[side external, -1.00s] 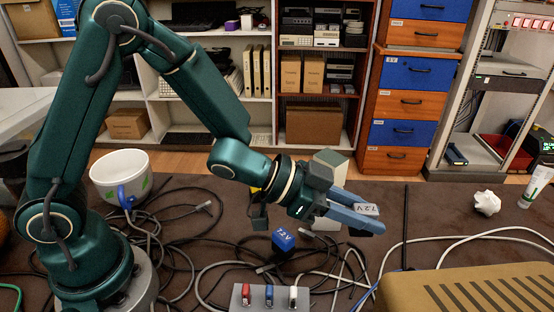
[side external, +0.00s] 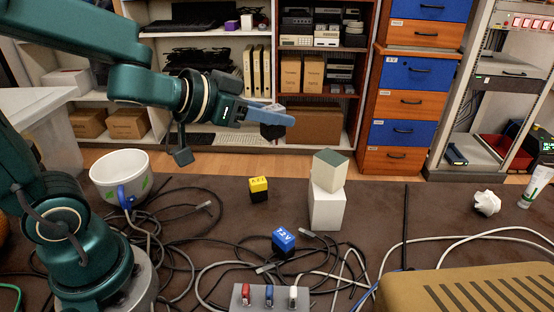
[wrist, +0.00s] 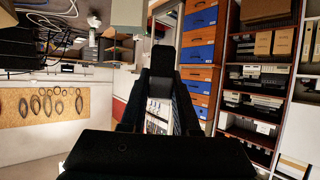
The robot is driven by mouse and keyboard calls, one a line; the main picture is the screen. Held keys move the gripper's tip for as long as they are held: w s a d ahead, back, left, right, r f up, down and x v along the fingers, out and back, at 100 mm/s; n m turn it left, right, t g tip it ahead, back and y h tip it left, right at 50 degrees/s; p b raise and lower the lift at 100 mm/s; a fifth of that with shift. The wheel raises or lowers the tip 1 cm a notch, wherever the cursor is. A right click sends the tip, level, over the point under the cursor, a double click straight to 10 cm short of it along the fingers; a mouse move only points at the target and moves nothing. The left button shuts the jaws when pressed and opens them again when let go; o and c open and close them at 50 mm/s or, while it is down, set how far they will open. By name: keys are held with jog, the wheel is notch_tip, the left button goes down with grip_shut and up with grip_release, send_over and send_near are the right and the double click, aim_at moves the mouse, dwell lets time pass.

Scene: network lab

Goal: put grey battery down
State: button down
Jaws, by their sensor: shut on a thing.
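My gripper (side external: 272,116) is raised above the far side of the table, shut on the grey battery (side external: 271,131). The battery's dark lower body shows below the fingers in the side view, in the air and touching nothing else. In the wrist view my gripper (wrist: 160,105) has a dark block, the battery (wrist: 163,61), between its fingers. A yellow-topped battery (side external: 258,184) stands on the table beneath and left of my gripper. A blue-topped battery (side external: 284,237), marked 7.2V, stands nearer the camera.
The dark table (side external: 370,215) has loose cables, mostly at left and centre. A white block (side external: 326,209) carries a green-topped box (side external: 330,169). A white cup (side external: 120,180) stands at left, a switch strip (side external: 250,298) in front, a tan case (side external: 470,290) at front right.

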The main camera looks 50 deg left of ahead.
jog(key=shift+w+d+r+n+y, duration=0.2)
jog(key=shift+d+r+n+y, duration=0.2)
jog(key=shift+d+r+y, duration=0.1)
jog(key=shift+w+r+n+y, duration=0.85)
jog(key=shift+w+r, duration=0.65)
jog(key=shift+w, duration=0.45)
jog(key=a+f+n+g+y, duration=0.4)
jog(key=a+f+n+y, duration=0.3)
jog(key=a, duration=0.4)
jog(key=s+a+f+n+g+y, duration=0.25)
jog(key=s+a+n+g, duration=0.2)
jog(key=s, duration=0.25)
jog(key=s+a+f+n+g+y, duration=0.2)
jog(key=s+a+f+n+g, duration=0.15)
jog(key=s+n, duration=0.2)
jog(key=shift+g, duration=0.4)
jog(key=shift+s+a+f, duration=0.15)
jog(key=shift+f, duration=1.45)
jog(key=shift+s+a+f, duration=0.1)
jog(key=shift+s+f, duration=0.1)
jog(key=shift+f, duration=1.45)
jog(key=shift+s+a+f, duration=0.15)
jog(key=shift+f, duration=1.45)
jog(key=shift+f, duration=0.1)
